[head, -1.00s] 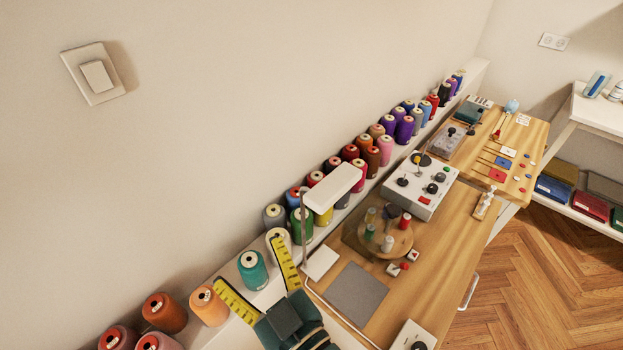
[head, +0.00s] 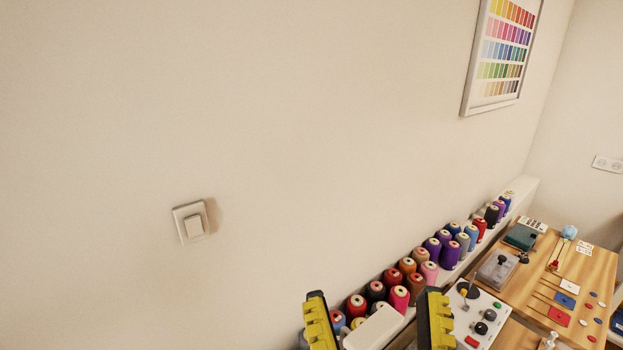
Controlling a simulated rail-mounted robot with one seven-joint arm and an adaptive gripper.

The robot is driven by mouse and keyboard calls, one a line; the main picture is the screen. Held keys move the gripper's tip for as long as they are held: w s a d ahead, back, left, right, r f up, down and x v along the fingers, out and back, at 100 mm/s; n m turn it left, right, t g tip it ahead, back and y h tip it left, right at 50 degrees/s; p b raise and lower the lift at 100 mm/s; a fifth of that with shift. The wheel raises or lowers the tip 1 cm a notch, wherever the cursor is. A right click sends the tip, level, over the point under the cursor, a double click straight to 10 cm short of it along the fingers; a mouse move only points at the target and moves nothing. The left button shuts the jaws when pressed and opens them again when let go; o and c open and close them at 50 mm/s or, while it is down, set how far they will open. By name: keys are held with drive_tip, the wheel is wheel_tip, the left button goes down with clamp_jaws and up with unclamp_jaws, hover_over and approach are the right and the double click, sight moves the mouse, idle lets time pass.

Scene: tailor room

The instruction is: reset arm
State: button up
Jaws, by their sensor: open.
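My gripper (head: 379,325) shows at the bottom of the head view. Its two fingers have yellow ridged pads and dark backs, and they stand well apart with nothing held between them. Behind and between the fingers I see thread spools and the white lamp head (head: 373,328). My gripper's base is below the picture edge and hidden.
A white light switch (head: 191,222) is on the wall at left. Several thread spools (head: 430,272) line a ledge by the wall. A white control box (head: 480,316) and a wooden table (head: 535,283) are at right. A colour chart (head: 503,50) hangs above. Wall space at left is clear.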

wheel_tip(320, 180, up, 28)
drive_tip(key=p, duration=2.4)
drive_tip(key=shift+p, duration=0.3)
